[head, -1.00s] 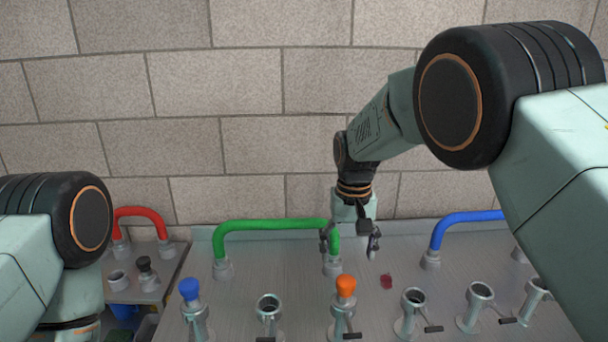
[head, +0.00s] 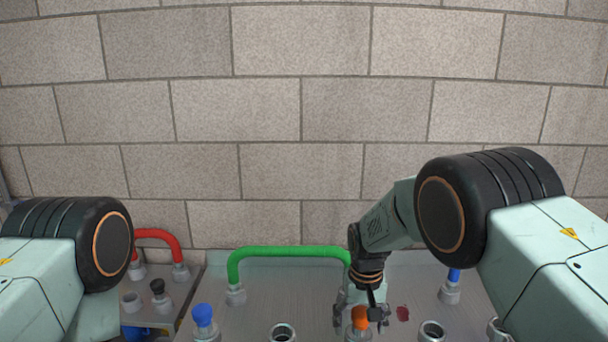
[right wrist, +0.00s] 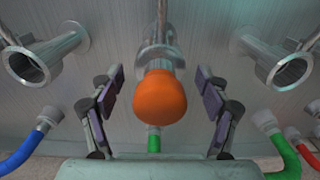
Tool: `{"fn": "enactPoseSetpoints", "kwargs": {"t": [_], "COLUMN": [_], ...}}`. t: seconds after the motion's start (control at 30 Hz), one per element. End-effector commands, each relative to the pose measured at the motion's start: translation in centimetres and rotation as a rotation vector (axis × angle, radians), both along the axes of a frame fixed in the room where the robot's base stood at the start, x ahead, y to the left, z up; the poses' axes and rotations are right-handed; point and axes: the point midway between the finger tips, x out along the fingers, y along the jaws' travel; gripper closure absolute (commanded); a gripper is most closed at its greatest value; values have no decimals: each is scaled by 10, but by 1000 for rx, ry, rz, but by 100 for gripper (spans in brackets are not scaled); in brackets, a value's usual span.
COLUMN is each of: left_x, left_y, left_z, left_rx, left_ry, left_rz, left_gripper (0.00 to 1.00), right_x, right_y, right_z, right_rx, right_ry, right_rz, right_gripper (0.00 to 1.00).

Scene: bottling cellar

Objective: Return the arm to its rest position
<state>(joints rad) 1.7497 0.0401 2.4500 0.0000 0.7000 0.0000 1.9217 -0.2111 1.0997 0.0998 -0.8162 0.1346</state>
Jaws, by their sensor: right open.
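My right gripper (head: 361,313) hangs low over the steel bench at the bottom of the head view, with its arm coming in from the right. It is open, one finger on each side of an orange stopper (head: 360,318). In the right wrist view the orange stopper (right wrist: 160,97) sits between the two spread fingers, with a gap to each. The stopper is on a short grey pipe (right wrist: 157,62). My left arm shows only as a large joint and link at the left; its gripper is out of view.
A green hose (head: 290,252) arches just behind the right gripper. A red hose (head: 157,235) stands at the left. A blue stopper (head: 202,315) and open pipe mouths (head: 283,332) line the front of the bench (head: 300,280). A block wall closes the back.

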Motion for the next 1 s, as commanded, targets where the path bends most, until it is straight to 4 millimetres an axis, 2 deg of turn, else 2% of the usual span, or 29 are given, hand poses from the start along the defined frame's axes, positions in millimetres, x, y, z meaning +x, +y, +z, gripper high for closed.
{"fn": "enactPoseSetpoints", "kwargs": {"t": [0.57,0.77,1.0], "left_x": [0,0,0], "left_y": [0,0,0], "left_z": [0,0,0], "left_rx": [0,0,0], "left_ry": [0,0,0], "left_rz": [0,0,0], "left_gripper": [100,100,100], "right_x": [0,1,2], "right_y": [0,0,0], "right_z": [7,27,66], "right_rx": [0,0,0], "right_ry": [-1,-3,-3], "right_rz": [0,0,0], "right_gripper": [24,24,24]}}
